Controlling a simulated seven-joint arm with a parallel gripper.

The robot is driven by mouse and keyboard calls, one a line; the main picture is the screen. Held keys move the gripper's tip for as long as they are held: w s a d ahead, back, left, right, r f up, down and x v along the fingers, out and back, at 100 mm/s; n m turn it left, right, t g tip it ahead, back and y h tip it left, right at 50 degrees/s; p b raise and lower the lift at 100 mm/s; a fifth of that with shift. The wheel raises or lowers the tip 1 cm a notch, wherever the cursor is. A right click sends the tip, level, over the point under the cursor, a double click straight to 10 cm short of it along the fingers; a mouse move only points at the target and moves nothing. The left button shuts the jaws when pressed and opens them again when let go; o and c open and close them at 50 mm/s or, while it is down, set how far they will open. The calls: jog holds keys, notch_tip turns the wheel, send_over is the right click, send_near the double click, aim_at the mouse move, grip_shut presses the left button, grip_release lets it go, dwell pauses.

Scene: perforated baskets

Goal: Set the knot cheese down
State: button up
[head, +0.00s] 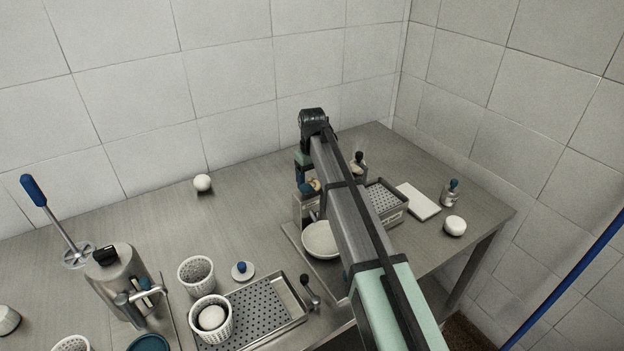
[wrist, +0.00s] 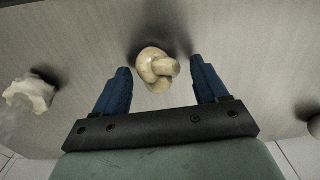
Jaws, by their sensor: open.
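The knot cheese (wrist: 158,70), a pale yellow knotted lump, lies between the fingertips of my gripper (wrist: 160,66) in the wrist view. The two blue fingers are open, with a visible gap on each side of the cheese. A dark shadow lies beside it on the grey surface; I cannot tell exactly whether it touches that surface. In the head view my gripper (head: 305,186) points down, largely hidden behind my arm. A small tan patch beside its blue finger looks like the knot cheese (head: 315,185).
A white bowl (head: 320,240) stands close in front of my gripper. A perforated tray (head: 385,197), a white board (head: 418,201) and a round white cheese (head: 455,226) are to the right. Perforated baskets (head: 196,272) stand at the front left. The table's back middle (head: 245,190) is clear.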

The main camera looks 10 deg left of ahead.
aim_at(312, 180)
jog(key=shift+r, duration=0.15)
notch_tip(312, 180, up, 12)
dwell(0.5)
